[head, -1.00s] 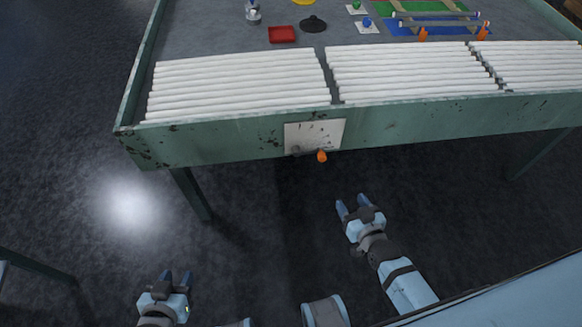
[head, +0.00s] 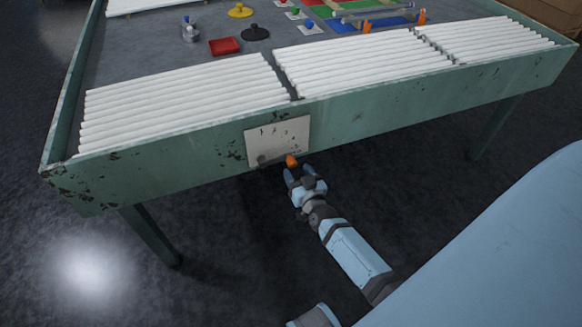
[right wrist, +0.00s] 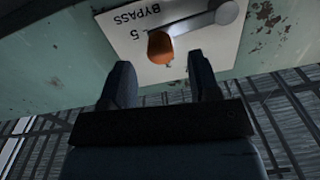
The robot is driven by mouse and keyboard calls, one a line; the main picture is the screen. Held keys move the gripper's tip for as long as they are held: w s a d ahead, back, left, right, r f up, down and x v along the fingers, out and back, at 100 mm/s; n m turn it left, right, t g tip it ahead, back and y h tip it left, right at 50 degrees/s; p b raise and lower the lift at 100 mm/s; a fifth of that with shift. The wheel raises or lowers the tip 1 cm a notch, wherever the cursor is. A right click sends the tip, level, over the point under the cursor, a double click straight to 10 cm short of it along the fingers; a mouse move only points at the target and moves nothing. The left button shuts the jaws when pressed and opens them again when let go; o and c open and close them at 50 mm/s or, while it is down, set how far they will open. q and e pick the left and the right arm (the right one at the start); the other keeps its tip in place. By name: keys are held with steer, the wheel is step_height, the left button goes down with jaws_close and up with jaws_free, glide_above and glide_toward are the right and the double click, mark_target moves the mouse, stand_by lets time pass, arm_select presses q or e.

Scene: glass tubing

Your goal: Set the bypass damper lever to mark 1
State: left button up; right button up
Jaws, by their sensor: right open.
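The bypass damper plate (head: 262,134) is a pale panel with marks on the table's green front side. Its grey lever ends in an orange knob (head: 291,161) at the plate's lower right. In the right wrist view the plate (right wrist: 120,38) appears upside down, with "BYPASS" and a 5 readable. There the lever (right wrist: 190,27) runs from a round pivot to the orange knob (right wrist: 160,47), which sits near the 5. My right gripper (head: 298,172) is open just below the knob. In the right wrist view, the knob shows between and just beyond its fingertips (right wrist: 162,65), not clasped. My left gripper is not in view.
The green table (head: 400,115) carries several rows of white tubes (head: 180,105) along its front edge. A red tray (head: 224,46) and a black object (head: 255,33) stand behind them. Table legs (head: 150,235) stand left and right; the floor between is clear.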

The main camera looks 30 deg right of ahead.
mark_target(294, 166)
steer(key=w, duration=0.2)
steer(key=w+d+b, duration=0.1)
steer(key=w, duration=0.1)
steer(key=shift+w, duration=0.4)
jaws_close()
